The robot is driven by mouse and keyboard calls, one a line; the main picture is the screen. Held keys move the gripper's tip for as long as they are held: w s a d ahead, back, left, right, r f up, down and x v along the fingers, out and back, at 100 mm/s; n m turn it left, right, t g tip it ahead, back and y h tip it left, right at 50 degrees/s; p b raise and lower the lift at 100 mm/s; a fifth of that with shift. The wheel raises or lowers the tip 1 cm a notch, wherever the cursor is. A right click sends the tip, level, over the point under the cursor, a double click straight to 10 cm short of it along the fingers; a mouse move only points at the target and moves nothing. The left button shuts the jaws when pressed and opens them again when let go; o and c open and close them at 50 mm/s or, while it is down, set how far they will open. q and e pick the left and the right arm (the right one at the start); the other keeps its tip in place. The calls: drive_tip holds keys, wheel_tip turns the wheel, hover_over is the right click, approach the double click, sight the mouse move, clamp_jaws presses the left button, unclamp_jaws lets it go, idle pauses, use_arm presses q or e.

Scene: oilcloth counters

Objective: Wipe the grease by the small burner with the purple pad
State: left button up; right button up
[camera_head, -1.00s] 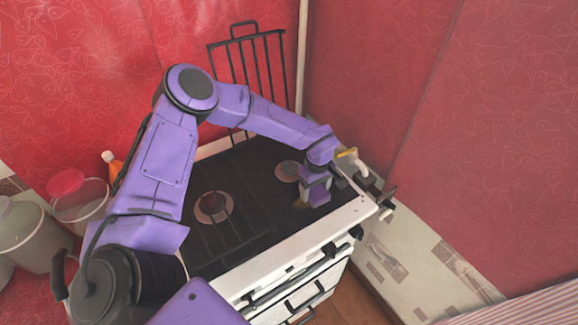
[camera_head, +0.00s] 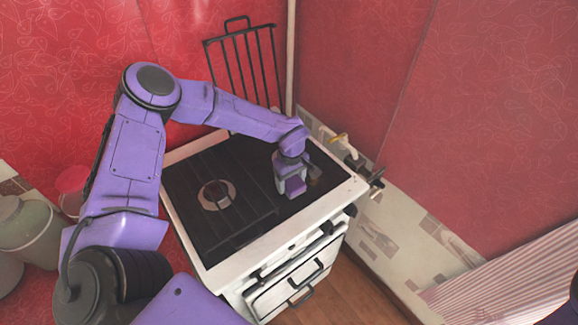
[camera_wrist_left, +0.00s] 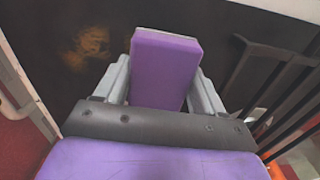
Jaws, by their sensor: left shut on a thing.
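My left gripper (camera_head: 291,178) is shut on the purple pad (camera_head: 294,187), low over the right part of the black stove top. In the left wrist view the pad (camera_wrist_left: 166,70) sits between the two grey fingers. The grease is a brown, blotchy smear (camera_wrist_left: 92,44) on the dark surface, left of the pad and apart from it in that picture. In the head view a brownish patch (camera_head: 315,172) shows just right of the gripper. I cannot tell whether the pad touches the stove. The small burner is hidden behind my gripper. My right gripper is not in view.
The larger burner (camera_head: 216,195) and a black grate lie on the left of the stove (camera_head: 325,197). A black rack (camera_head: 245,75) stands upright behind. Taps and a pipe (camera_head: 350,150) are at the right. Bins (camera_head: 30,230) stand at the left.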

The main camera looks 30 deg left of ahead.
sight(291, 179)
use_arm(q)
drive_tip(key=r+p, duration=0.2)
drive_tip(key=shift+w+r, duration=0.2)
drive_tip(key=shift+r, duration=0.1)
drive_tip(key=shift+r+p, duration=0.55)
drive_tip(key=shift+r, duration=1.1)
drive_tip(key=shift+s, duration=0.1)
